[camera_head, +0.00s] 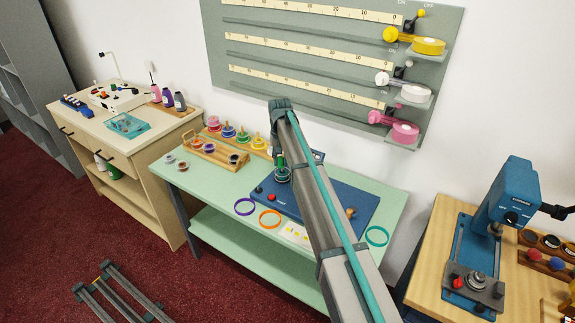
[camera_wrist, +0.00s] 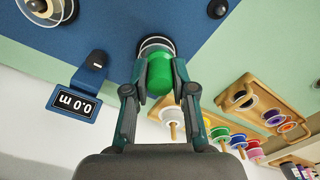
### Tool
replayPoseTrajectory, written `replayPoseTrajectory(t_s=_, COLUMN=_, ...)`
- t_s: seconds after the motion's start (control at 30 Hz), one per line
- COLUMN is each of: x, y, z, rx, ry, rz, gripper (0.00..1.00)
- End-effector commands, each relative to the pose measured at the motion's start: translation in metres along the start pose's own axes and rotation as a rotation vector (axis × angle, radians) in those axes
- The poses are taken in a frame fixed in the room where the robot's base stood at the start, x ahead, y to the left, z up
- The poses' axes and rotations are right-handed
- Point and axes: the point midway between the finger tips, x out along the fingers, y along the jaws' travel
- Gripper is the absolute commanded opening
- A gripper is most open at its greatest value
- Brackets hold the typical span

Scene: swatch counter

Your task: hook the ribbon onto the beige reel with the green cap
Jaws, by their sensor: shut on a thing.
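The green cap (camera_wrist: 160,74) is between my gripper's fingertips (camera_wrist: 160,70) in the wrist view. Beneath it is a pale reel with a clear flange (camera_wrist: 153,44) at the blue winding board. In the head view my gripper (camera_head: 282,168) is over the board's left part, and the arm hides much of the board. My gripper is shut on the green cap. I cannot tell whether the reel rests on the board or sits slightly above it. No ribbon can be made out at this reel.
The blue board (camera_head: 346,199) bears a 0.0 m display (camera_wrist: 73,103) and another reel (camera_wrist: 45,8). Purple (camera_head: 244,207), orange (camera_head: 270,219) and teal (camera_head: 376,236) rings lie on the green table. A wooden spool rack (camera_head: 215,152) stands left. Ribbon rolls hang on the wall board (camera_head: 330,50).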

Motion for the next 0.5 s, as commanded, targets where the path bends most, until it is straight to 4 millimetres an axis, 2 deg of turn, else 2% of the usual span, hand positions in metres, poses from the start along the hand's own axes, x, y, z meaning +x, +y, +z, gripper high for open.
replayPoseTrajectory(t_s=0.03, x=0.002, y=-0.003, z=-0.013, rx=-0.001, ry=0.0, rz=0.0, gripper=0.12)
replayPoseTrajectory(t_s=0.1, x=0.003, y=-0.004, z=-0.018, rx=-0.001, ry=0.0, rz=0.0, gripper=0.12)
replayPoseTrajectory(t_s=0.27, x=0.008, y=-0.004, z=-0.019, rx=-0.001, ry=0.0, rz=0.0, gripper=0.12)
replayPoseTrajectory(t_s=0.5, x=0.025, y=-0.004, z=-0.018, rx=-0.001, ry=-0.001, rz=0.0, gripper=0.12)
